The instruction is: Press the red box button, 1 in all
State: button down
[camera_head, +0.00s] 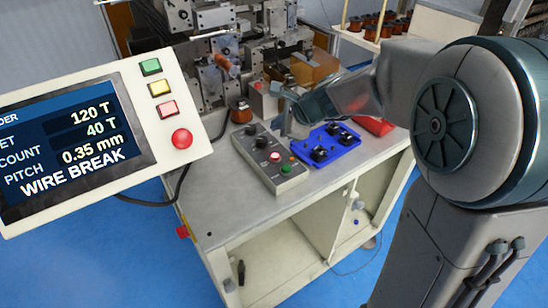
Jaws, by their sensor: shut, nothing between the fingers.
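The grey control box (262,176) lies on the bench top. On it are the red box button (274,157) in a pale ring, a green button (286,169) nearer its front edge and dark knobs (255,135) towards the back. My gripper (285,132) points down behind and to the right of the red button, close to the box's right edge. It is small and partly hidden by my own arm, and appears shut and empty. I cannot tell its exact height above the bench.
A blue tray (346,155) with black parts lies right of the box, with a red object (375,125) beyond it. The winding machine (215,60) stands behind. A tilted screen panel (185,165) with its own buttons reads WIRE BREAK at left. The bench front (215,208) is bare.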

aim_at(278, 158)
notch_tip(278, 158, down, 8)
jog(key=b, duration=0.6)
jog(key=shift+r, duration=0.2)
dwell(1.5)
jog(key=shift+f+b, duration=0.4)
jog(key=shift+b, duration=0.2)
jog(key=shift+f+b, duration=0.4)
dwell(0.3)
dwell(0.4)
jog(key=shift+r+p, duration=0.75)
jog(key=shift+r, duration=0.1)
notch_tip(278, 158, up, 5)
jog(key=p, duration=0.4)
jog(key=shift+r+p, duration=0.1)
jog(key=shift+p, duration=0.2)
